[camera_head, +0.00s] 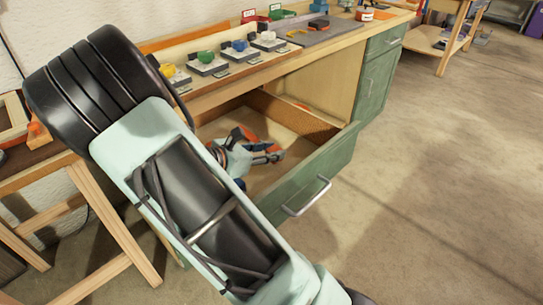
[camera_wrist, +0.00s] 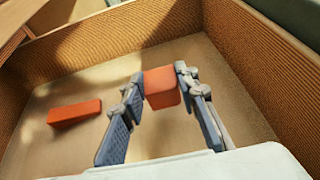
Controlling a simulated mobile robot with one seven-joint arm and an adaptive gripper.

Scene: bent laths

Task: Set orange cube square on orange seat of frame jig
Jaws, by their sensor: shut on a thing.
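The orange cube (camera_wrist: 162,88) is between the fingertips of my gripper (camera_wrist: 160,76) in the wrist view, and the gripper is shut on it. The gripper is inside the open drawer, low over its floor; I cannot tell whether the cube touches the floor. In the head view my gripper (camera_head: 268,154) shows small in the drawer, partly behind my arm. A pale frame (camera_head: 12,116) with an orange part (camera_head: 38,134) stands on the wooden table at the left edge, partly cut off and hidden by my arm. It may be the frame jig; its seat is not clear.
A longer orange block (camera_wrist: 74,112) lies on the drawer floor left of the cube. Drawer walls (camera_wrist: 245,65) rise around the gripper. The green drawer front (camera_head: 305,180) juts out below the bench, which carries several coloured knobs on blocks. The floor at right is clear.

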